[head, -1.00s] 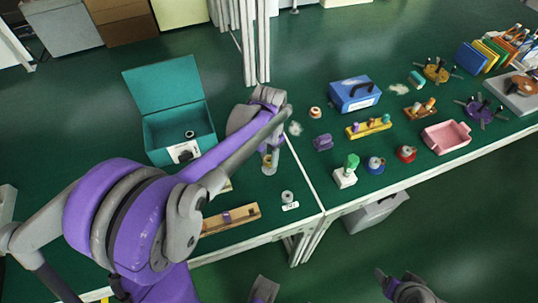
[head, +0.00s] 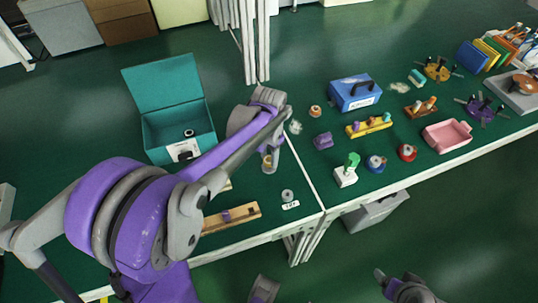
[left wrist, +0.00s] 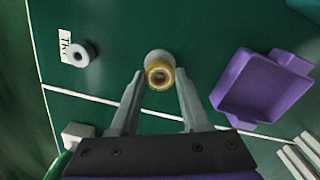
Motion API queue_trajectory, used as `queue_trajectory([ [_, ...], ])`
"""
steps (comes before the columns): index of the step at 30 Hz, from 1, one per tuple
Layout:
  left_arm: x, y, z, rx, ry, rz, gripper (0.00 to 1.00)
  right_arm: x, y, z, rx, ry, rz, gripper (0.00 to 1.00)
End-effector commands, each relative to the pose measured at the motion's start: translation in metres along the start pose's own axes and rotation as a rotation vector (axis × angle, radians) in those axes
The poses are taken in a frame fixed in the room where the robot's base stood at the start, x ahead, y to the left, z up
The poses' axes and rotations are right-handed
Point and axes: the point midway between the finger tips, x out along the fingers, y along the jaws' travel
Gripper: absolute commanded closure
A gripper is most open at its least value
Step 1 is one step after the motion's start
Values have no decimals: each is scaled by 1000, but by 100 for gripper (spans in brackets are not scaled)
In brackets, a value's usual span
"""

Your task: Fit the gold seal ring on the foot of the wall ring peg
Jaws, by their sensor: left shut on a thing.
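The gold seal ring (left wrist: 160,75) shows between the two fingertips of my left gripper (left wrist: 159,80) in the left wrist view. The gripper is shut on it. A pale round stub (left wrist: 157,57) shows just behind the ring; I take it for the wall ring peg, and cannot tell whether the ring is around it or above it. In the head view my left gripper (head: 270,155) points down at the table, with the gold ring (head: 267,162) low between its fingers and a pale foot below. The fingers partly hide both.
A grey ring (head: 287,195) stands by a white label (head: 290,205) near the front edge. A wooden block (head: 231,217) lies left of it. A purple tray (head: 323,140) is to the right, across the table seam. A teal open box (head: 180,135) stands behind left.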

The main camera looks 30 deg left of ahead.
Motion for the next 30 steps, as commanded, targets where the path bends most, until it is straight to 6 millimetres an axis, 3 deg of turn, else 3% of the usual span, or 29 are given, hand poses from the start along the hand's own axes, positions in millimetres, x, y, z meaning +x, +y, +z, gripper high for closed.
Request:
queue_trajectory([
  [28, 25, 0, 0, 0, 0, 0, 100, 15, 0, 9, 0, -5, 0, 24],
  [29, 24, 0, 0, 0, 0, 0, 49, 15, 0, 8, 0, -5, 0, 24],
  [30, 24, 0, 0, 0, 0, 0, 41, 14, 0, 8, 0, -5, 0, 24],
])
